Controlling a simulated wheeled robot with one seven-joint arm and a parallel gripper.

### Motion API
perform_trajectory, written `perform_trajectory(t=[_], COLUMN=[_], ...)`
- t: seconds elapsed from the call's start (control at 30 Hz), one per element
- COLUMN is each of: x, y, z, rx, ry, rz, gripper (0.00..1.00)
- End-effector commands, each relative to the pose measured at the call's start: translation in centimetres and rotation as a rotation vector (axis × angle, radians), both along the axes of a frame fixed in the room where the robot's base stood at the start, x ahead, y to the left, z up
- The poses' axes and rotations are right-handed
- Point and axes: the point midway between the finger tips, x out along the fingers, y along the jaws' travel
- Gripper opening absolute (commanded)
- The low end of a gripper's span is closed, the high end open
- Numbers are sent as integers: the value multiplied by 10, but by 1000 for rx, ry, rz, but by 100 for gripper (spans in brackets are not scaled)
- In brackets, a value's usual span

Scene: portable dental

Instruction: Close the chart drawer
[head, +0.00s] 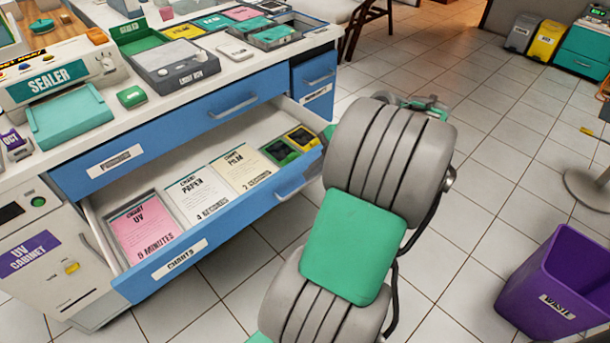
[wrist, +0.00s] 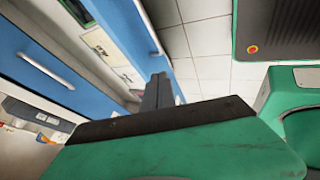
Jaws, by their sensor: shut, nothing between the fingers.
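The chart drawer (head: 225,222), blue with a label reading CHARTS, stands pulled out of the cabinet in the head view. In it lie a pink UV chart (head: 143,227), a PAPER chart (head: 196,194) and a FILM chart (head: 245,168). Its handle (head: 297,186) is on the right part of the front. In the wrist view the drawer front (wrist: 133,25) runs past the fingertips. My gripper (wrist: 158,80) is shut and empty there, close to the drawer front; I cannot tell if it touches. My arm hides the fingers in the head view.
The upper blue drawer (head: 190,125) is shut, above the chart drawer. A sealer (head: 55,75) and trays fill the worktop. A UV cabinet (head: 45,255) stands at the left. A purple waste bin (head: 560,285) stands at right. The tiled floor between is largely clear.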

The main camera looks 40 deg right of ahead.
Motion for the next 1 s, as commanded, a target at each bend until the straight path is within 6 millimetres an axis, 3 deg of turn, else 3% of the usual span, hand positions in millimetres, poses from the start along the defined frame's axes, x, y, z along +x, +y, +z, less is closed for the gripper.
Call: perform_trajectory(t=[0.33, 0.6, 1.0], x=[36, 73, 76], y=[30, 29, 29], z=[-64, -61, -60], rx=[2, 1, 1], ry=[3, 3, 3], rz=[1, -1, -3], gripper=[0, 0, 0])
